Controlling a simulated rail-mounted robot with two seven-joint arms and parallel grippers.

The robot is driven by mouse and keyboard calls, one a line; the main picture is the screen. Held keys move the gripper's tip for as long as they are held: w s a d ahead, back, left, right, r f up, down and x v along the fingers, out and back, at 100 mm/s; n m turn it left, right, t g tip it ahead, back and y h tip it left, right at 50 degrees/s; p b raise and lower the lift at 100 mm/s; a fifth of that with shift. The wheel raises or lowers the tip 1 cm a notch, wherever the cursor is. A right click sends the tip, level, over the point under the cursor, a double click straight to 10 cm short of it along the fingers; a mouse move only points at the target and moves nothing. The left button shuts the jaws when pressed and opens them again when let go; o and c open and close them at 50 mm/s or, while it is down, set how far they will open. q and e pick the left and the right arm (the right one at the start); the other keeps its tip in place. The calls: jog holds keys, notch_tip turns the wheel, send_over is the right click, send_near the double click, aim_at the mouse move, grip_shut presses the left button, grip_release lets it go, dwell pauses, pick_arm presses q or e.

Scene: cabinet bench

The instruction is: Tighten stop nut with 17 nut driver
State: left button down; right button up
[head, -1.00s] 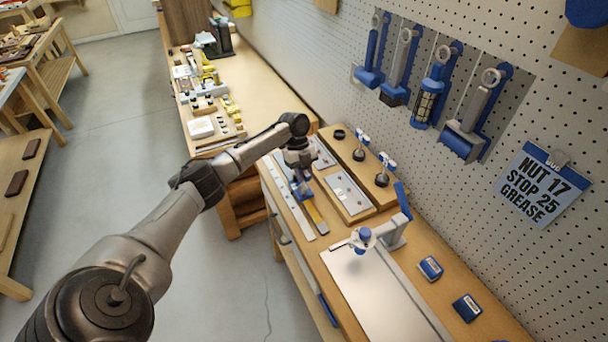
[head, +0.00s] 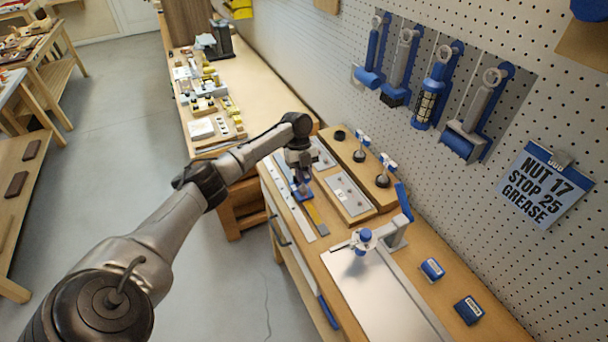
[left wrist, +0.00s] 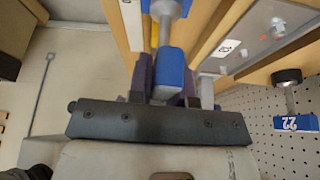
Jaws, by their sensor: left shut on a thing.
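My left gripper (head: 300,189) is over the bench beside the wooden block with metal plates. In the left wrist view its fingers (left wrist: 168,80) are shut on a blue-handled driver (left wrist: 171,67) with a grey shaft. No number can be read on the held driver. Another driver with a blue end marked 22 (left wrist: 295,122) shows at the right of that view. Two blue-and-white-topped drivers stand in the wooden rack, one at the back (head: 361,143) and one nearer (head: 386,166). I cannot make out the stop nut. My right gripper is not in view.
A wall sign (head: 541,186) reads NUT 17, STOP 25, GREASE. A grey-and-blue fixture (head: 393,236) stands beside a bare pale plate (head: 385,295). Two small blue boxes lie to its right, one here (head: 432,269). Tools hang on the pegboard.

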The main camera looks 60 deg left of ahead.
pick_arm(q)
jog(key=shift+r, duration=0.1)
jog(key=shift+n+p, duration=0.4)
jog(key=shift+p, duration=0.05)
jog(key=shift+r, duration=0.2)
jog(key=shift+r+p, duration=1.1)
jog(key=shift+p, duration=0.15)
jog(key=shift+r+p, duration=0.8)
jog(key=shift+r, duration=0.1)
jog(key=shift+d, duration=0.1)
